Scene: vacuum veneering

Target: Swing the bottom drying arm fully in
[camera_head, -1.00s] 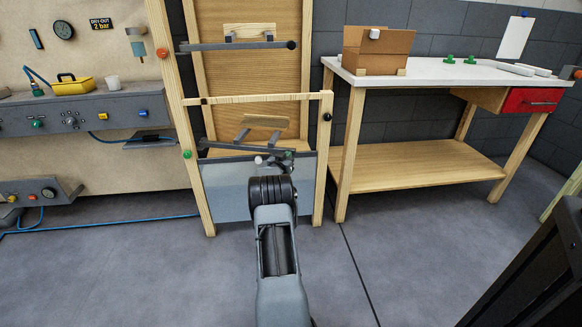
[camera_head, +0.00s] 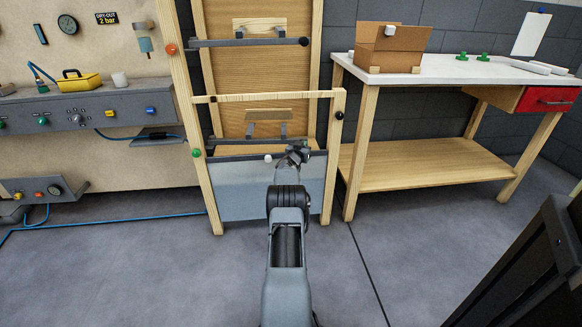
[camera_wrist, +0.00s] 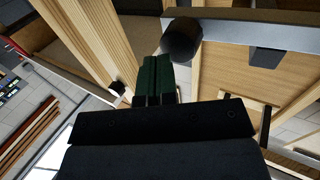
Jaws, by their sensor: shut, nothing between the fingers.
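The bottom drying arm (camera_head: 235,157) is a dark grey bar low on the wooden rack. It runs from near the green knob (camera_head: 196,153) on the left post towards the right post, nearly level in the head view. In the wrist view the grey bar (camera_wrist: 235,30) ends in a round black knob (camera_wrist: 182,40). My gripper (camera_head: 300,150) is at the right part of the bar and hides some of it. In the wrist view my gripper (camera_wrist: 158,62) is shut and empty, its dark green fingers beside the knob; whether they touch cannot be told.
An upper drying arm (camera_head: 245,42) with a black end knob lies across the rack higher up. A wooden crossbar (camera_head: 270,97) spans the posts above my gripper. A workbench (camera_head: 430,70) stands to the right and a control panel (camera_head: 90,115) to the left. The floor in front is clear.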

